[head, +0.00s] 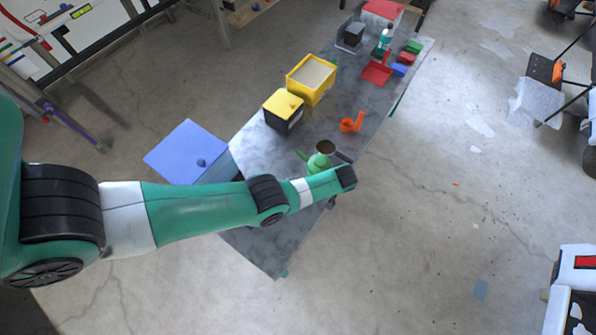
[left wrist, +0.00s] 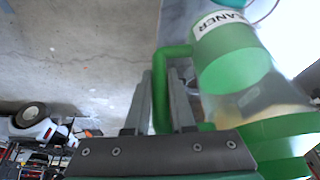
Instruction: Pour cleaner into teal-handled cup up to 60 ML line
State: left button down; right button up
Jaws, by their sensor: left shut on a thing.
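A see-through part of this cleaner jug (left wrist: 262,98) shows pale amber contents. In the head view the green jug (head: 319,163) is over the near part of the bench, partly behind my left arm. A dark round opening (head: 326,147) shows beside it; I cannot tell which vessel it belongs to. A teal thing (left wrist: 232,3) shows at the top edge of the left wrist view. I cannot make out a teal-handled cup or its 60 ML line. My right gripper is out of view.
On the grey bench (head: 262,157) stand an orange object (head: 351,123), a yellow-lidded black box (head: 283,110) and a yellow bin (head: 311,79). A red dustpan (head: 376,73) and a teal-and-white bottle (head: 385,38) are farther back. A blue box (head: 187,152) stands left. The bench's near end is clear.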

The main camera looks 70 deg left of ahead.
pick_arm(q)
jog(key=n+b, duration=0.1)
jog(key=w+a+n+b, duration=0.1)
jog(key=w+n+g+y+b, duration=0.1)
jog(key=b, duration=0.1)
jog(key=shift+w+a+r+n, duration=0.15)
jog(key=shift+w+r+n, duration=0.05)
jog(key=shift+r+n, duration=0.1)
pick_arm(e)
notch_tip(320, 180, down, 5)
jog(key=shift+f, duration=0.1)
pick_arm(q)
jog(key=r+t+p, duration=0.1)
jog(key=p, duration=0.1)
jog(key=w+r+t+h+p, duration=0.1)
jog(key=p, duration=0.1)
jog(key=shift+w+d+r, duration=0.15)
jog(key=shift+w+d, duration=0.05)
jog(key=shift+d, duration=0.2)
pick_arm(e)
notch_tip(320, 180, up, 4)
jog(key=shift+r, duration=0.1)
